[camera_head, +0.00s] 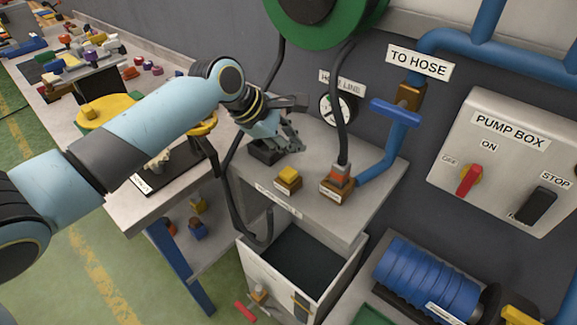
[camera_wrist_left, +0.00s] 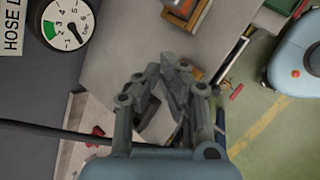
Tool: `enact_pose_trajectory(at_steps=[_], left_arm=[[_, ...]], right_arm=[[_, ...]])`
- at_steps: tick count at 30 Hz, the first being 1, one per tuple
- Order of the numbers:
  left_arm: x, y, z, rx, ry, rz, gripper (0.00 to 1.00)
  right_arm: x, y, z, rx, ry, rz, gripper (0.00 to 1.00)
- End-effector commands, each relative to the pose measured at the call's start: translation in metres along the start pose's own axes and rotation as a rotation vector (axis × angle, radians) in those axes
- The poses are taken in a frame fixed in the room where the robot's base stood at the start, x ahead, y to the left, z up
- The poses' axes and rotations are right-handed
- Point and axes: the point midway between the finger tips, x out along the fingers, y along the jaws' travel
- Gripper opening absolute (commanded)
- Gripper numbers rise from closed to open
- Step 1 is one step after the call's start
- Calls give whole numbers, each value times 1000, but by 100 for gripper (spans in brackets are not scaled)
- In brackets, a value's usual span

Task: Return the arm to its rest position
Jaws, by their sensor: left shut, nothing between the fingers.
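My left arm comes in from the left in the head view, light blue with dark joints. Its gripper (camera_head: 292,144) is above the grey bench (camera_head: 372,190), between the pressure gauge and the yellow-topped block. In the left wrist view the gripper (camera_wrist_left: 176,72) shows with its fingers together and nothing between them. It hangs over the bench surface, apart from the gauge. My right gripper is not in view.
A gauge (camera_head: 337,109), a black hose (camera_head: 342,110) and a blue valve handle (camera_head: 396,112) are close by. A yellow-topped block (camera_head: 288,178) sits on the bench. The pump box (camera_head: 510,150) is at right. An open bin (camera_head: 250,268) stands below. Green floor lies at left.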

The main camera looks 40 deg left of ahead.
Motion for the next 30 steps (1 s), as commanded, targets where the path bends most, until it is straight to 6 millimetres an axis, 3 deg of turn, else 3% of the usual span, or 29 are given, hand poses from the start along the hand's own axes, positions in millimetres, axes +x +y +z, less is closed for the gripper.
enact_pose_trajectory(at_steps=[11,14,17,19,24,30], left_arm=[[1,-1,0,3,0,-1,0],[-1,-12,1,72,10,-13,0],[-10,-40,4,286,38,-46,0],[-22,-68,7,518,65,-83,0],[-66,-130,9,1105,125,-201,0],[-108,-166,7,1514,153,-317,0]], right_arm=[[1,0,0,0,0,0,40],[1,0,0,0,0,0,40],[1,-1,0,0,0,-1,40],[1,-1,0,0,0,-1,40],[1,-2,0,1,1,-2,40],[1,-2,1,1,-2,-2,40]])
